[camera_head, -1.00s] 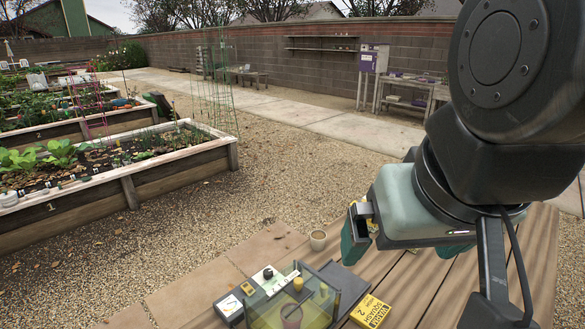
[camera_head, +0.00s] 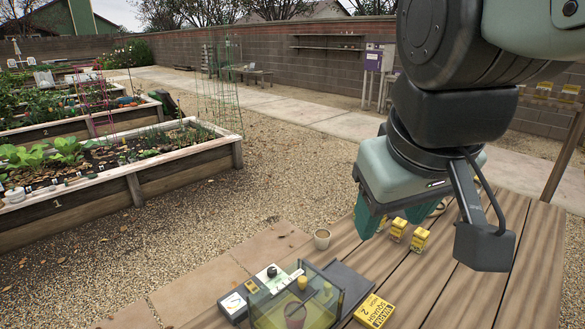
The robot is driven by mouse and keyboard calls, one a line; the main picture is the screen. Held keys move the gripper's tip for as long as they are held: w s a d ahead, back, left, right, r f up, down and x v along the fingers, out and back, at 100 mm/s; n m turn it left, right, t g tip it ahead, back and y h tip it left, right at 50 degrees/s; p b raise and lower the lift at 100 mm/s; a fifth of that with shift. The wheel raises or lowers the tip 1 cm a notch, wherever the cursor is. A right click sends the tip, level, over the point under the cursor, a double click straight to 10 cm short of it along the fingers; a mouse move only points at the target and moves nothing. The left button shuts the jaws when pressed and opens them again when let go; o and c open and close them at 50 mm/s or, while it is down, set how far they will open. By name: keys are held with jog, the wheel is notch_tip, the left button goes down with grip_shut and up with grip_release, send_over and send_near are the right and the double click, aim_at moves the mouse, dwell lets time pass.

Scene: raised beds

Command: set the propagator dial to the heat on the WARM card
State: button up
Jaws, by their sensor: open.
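The propagator (camera_head: 325,303) is a box with clear, yellowish walls at the front edge of the wooden table, with a pot inside. A white panel with a black dial knob (camera_head: 272,271) is at its back left. The dial's setting is too small to read. A yellow card (camera_head: 374,311) lies to the right of the propagator; its print appears to read WARM, SQUASH and 2. My gripper (camera_head: 403,221) is open and empty, fingers pointing down, above the table behind and to the right of the propagator. It is apart from the dial and the card.
Two yellow-and-black blocks (camera_head: 409,235) stand on the table below my gripper. A dark box with a white face (camera_head: 232,305) is left of the propagator. The table planks at right are clear. A raised bed (camera_head: 128,190) is farther left.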

jog(key=w+a+f+n+g, duration=0.1)
jog(key=w+a+f+n, duration=0.15)
jog(key=w+n, duration=0.6)
jog(key=n+g, duration=0.4)
jog(key=n, duration=1.1)
send_over(272, 269)
notch_tip(272, 269, down, 29)
jog(key=shift+m, duration=0.25)
notch_tip(272, 269, down, 10)
grip_shut()
